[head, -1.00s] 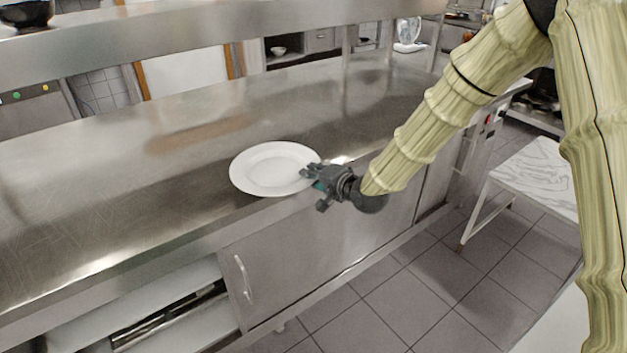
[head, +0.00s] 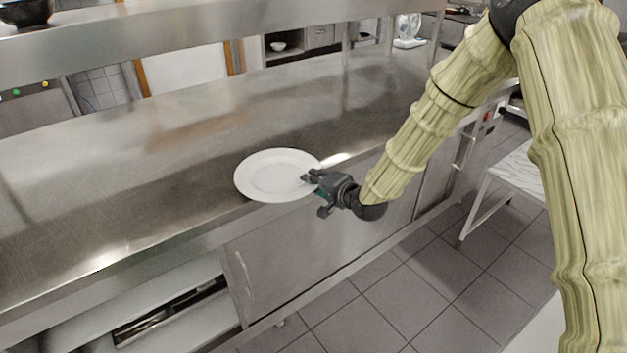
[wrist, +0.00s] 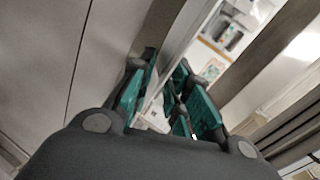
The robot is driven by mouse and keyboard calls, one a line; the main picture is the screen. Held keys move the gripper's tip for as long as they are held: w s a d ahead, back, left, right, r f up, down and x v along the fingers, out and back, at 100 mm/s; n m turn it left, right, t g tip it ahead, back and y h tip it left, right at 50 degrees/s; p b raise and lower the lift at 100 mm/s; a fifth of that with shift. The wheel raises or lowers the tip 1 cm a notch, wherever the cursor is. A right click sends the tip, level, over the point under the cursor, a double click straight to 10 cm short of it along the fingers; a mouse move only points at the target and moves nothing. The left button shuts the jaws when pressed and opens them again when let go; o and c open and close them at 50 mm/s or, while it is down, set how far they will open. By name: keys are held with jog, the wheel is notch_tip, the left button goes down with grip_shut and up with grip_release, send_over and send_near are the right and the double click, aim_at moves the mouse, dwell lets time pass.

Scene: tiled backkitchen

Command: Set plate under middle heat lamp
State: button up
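A white round plate (head: 268,176) lies at the front edge of the steel counter in the head view, its near rim at or slightly past the edge. My gripper (head: 314,193) is at the plate's right rim, in front of the counter. Its upper finger overlaps the rim; its lower finger stands apart below. In the wrist view the teal-padded fingers (wrist: 166,64) are spread, with a pale strip behind the gap; I cannot tell if this is plate or counter edge. Contact with the plate is unclear. No heat lamps can be made out.
The steel counter (head: 120,190) is clear to the left of the plate and behind it. A steel overhead shelf (head: 200,40) spans above it, with a dark bowl (head: 26,12) at its left end. A marble-topped table (head: 520,172) stands at the right.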

jog(key=shift+o, duration=0.7)
jog(key=shift+r, duration=0.15)
jog(key=b+v, duration=0.1)
jog(key=v, duration=1.1)
jog(key=shift+b, duration=0.4)
